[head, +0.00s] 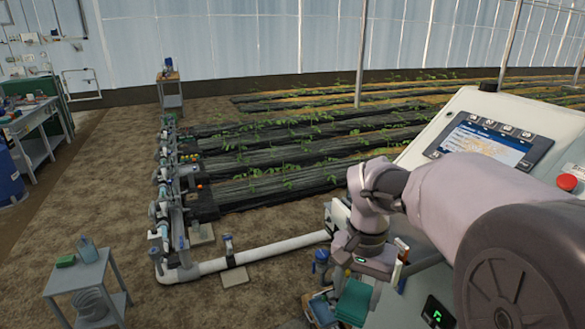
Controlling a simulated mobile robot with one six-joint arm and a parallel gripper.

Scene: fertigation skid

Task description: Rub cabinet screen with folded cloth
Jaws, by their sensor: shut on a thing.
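The cabinet (455,108) stands at the right, pale grey with a sloped front. Its screen (485,141) is lit, with a dark frame, and faces up and toward me. My arm covers part of the cabinet below the screen. My gripper (358,280) points down in the lower middle, to the left of the cabinet and well below the screen. It is shut on a folded green cloth (355,302), which hangs below the jaws. The cloth is apart from the screen.
A red button (567,182) sits on the cabinet right of the screen. A grey stand (75,277) with a bottle and a green item is at lower left. White pipe (265,249) runs along the soil floor. A blue container (320,312) is partly hidden beside the cloth.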

